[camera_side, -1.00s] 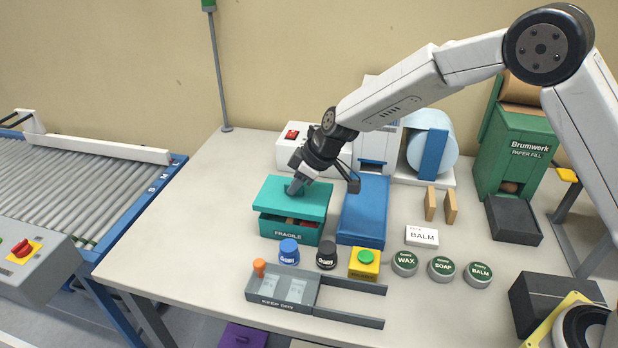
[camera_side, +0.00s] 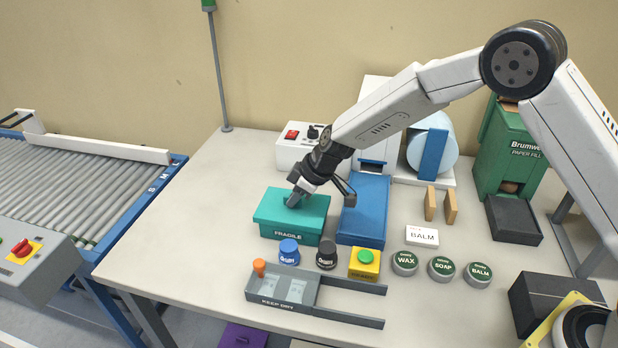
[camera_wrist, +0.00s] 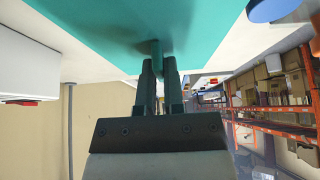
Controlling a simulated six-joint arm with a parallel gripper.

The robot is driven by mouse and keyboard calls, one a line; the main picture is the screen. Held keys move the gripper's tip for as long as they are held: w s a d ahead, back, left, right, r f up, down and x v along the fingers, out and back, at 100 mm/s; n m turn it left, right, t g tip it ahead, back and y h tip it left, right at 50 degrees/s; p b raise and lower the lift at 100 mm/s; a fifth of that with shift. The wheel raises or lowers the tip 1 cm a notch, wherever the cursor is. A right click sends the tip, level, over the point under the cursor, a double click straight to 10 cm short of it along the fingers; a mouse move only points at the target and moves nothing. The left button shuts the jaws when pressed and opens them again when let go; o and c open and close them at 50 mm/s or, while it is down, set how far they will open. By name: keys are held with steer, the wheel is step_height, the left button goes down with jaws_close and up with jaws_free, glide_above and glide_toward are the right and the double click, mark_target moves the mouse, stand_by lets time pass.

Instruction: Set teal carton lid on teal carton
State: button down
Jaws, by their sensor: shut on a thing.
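The teal carton (camera_side: 283,233), marked FRAGILE, stands on the table left of the blue box. The teal carton lid (camera_side: 273,204) lies over the top of the carton, its edges about in line with the walls, and no gap shows from the side. My gripper (camera_side: 294,200) is above the lid, shut on the lid's raised handle. In the wrist view both fingers of my gripper (camera_wrist: 158,73) close on the handle (camera_wrist: 156,49) of the teal lid (camera_wrist: 110,22). The carton's contents are hidden.
A blue box (camera_side: 362,213) stands close to the right of the carton. In front are a blue-capped jar (camera_side: 289,252), a black jar (camera_side: 327,254) and a grey KEEP DRY tray (camera_side: 330,318). A white control box (camera_side: 293,152) stands behind. The table to the left is clear.

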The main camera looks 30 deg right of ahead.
steer(key=shift+f, duration=0.35)
steer(key=c, duration=0.7)
jaws_free()
steer(key=shift+c, duration=0.2)
steer(key=shift+r, duration=0.1)
steer(key=shift+r, duration=0.5)
steer(key=v, duration=1.2)
steer(key=shift+f, duration=0.1)
